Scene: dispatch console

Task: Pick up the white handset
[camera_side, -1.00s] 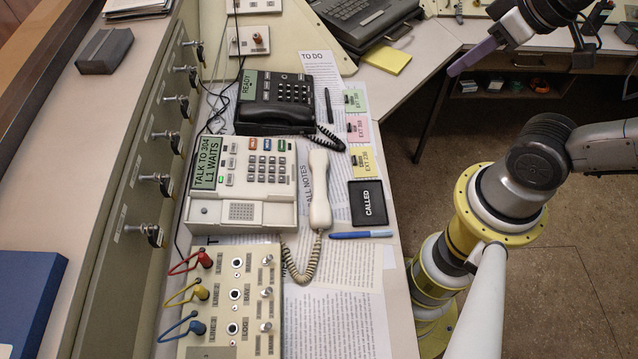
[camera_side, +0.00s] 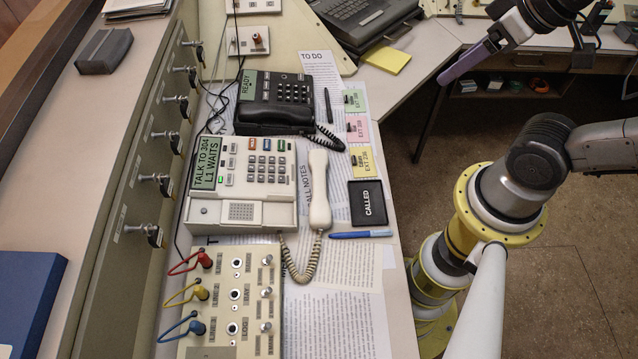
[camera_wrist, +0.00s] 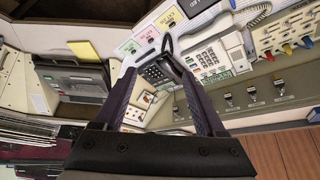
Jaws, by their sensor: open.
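The white handset (camera_side: 319,190) lies off its cradle on the papers, to the right of the white desk phone (camera_side: 245,180). Its coiled cord (camera_side: 305,268) loops below it. In the wrist view the handset (camera_wrist: 206,28) shows small near the top, beside the white phone (camera_wrist: 217,57). My gripper (camera_side: 462,64) hangs at the upper right in the side view, well away from the handset. In the wrist view its two purple fingers (camera_wrist: 156,84) stand apart with nothing between them.
A black phone (camera_side: 275,100) with its own handset sits behind the white one. A jack panel (camera_side: 235,300) with coloured plugs lies in front. The black CALLED pad (camera_side: 367,202) and a blue pen (camera_side: 361,235) lie right of the handset. A laptop (camera_side: 365,20) stands at the back.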

